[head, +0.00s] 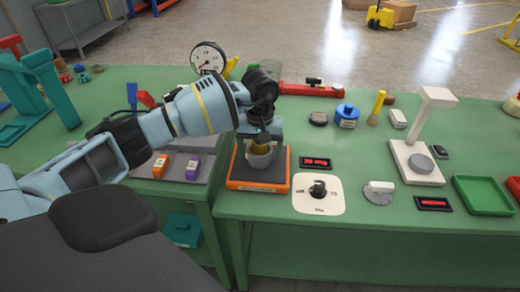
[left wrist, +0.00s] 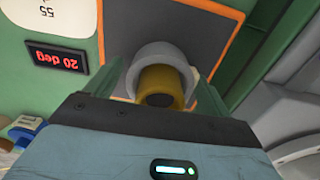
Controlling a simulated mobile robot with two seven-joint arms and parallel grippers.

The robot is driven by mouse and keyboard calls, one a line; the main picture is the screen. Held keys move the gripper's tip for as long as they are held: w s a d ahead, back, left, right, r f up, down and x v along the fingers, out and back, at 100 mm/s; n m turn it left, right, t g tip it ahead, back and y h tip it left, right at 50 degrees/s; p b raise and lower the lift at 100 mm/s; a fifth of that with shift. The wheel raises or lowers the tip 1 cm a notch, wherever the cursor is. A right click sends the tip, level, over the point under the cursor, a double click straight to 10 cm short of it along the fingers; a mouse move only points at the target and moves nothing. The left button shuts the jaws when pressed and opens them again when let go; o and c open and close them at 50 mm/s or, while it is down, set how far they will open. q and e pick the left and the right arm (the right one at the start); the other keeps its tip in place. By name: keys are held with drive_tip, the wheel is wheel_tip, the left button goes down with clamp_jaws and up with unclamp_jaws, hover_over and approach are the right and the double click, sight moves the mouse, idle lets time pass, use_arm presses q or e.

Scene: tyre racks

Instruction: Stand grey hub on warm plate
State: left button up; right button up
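The warm plate (head: 232,183) is a dark square pad with an orange edge on the green bench; it fills the upper middle of the left wrist view (left wrist: 150,20). The grey hub (head: 261,159), a round cup-like ring, stands on it, with a yellow cylinder (left wrist: 161,84) inside that sticks up toward the camera. My left gripper (head: 262,138) points down over the hub. In the left wrist view its fingers flank the grey hub (left wrist: 161,52), with narrow gaps seeming to show. They look open; contact is hard to judge. My right gripper is not in view.
A dial panel (head: 305,204) and a red display (head: 316,163) sit right of the plate; the display reads 20 deg in the left wrist view (left wrist: 58,60). A white stand (head: 408,160) and green tray (head: 484,196) lie farther right. Orange (head: 161,166) and purple (head: 193,169) blocks lie left.

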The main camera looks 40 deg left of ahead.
use_arm(q)
drive_tip(key=shift+r, duration=0.45)
wheel_tip(320, 180, up, 11)
drive_tip(key=shift+r, duration=0.2)
idle(0.4)
